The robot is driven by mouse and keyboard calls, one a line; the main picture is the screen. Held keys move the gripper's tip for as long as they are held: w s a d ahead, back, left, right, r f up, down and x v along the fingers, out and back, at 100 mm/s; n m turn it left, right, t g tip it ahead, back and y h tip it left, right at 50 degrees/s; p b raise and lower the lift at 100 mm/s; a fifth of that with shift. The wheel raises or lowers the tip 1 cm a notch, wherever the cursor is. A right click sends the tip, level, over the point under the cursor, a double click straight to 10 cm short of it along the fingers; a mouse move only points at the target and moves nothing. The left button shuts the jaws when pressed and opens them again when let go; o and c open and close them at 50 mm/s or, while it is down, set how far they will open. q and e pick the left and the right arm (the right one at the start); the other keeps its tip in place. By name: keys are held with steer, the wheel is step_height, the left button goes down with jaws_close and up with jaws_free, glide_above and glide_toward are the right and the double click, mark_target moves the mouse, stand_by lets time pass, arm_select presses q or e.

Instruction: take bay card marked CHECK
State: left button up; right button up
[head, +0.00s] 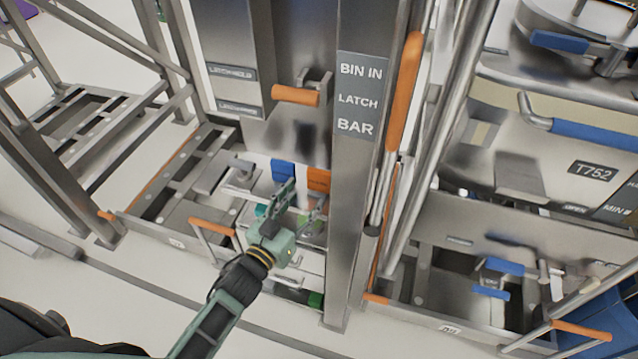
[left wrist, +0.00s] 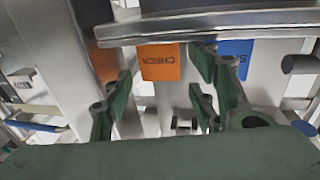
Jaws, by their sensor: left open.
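The orange card marked CHECK (left wrist: 160,62) hangs below a metal bar in the left wrist view, its lettering upside down there. It also shows in the head view as an orange card (head: 318,180) beside the column. A blue card (head: 283,171) hangs to its left; in the left wrist view the blue card (left wrist: 236,48) is right of the orange one, its lettering partly hidden by a finger. My left gripper (head: 300,204) is open and empty, just short of the cards. In the left wrist view its green fingers (left wrist: 168,88) stand apart, with the orange card beyond the gap. My right gripper is not in view.
A steel column with a BIN IN LATCH BAR sign (head: 359,98) stands right of the cards. An orange latch handle (head: 296,96) is above them. A long orange-gripped lever (head: 404,92) runs beside the column. A metal bar (left wrist: 200,27) crosses above the cards.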

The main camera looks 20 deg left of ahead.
mark_target(318, 182)
arm_select(q)
steer(key=p+x, duration=0.1)
steer(key=x, duration=0.4)
steer(key=shift+d+r, duration=0.1)
steer(key=shift+w+d, duration=0.15)
steer(key=shift+w, duration=0.45)
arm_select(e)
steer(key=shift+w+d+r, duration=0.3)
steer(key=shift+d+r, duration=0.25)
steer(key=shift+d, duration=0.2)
arm_select(q)
steer(key=shift+c, duration=0.5)
steer(key=c, duration=0.7)
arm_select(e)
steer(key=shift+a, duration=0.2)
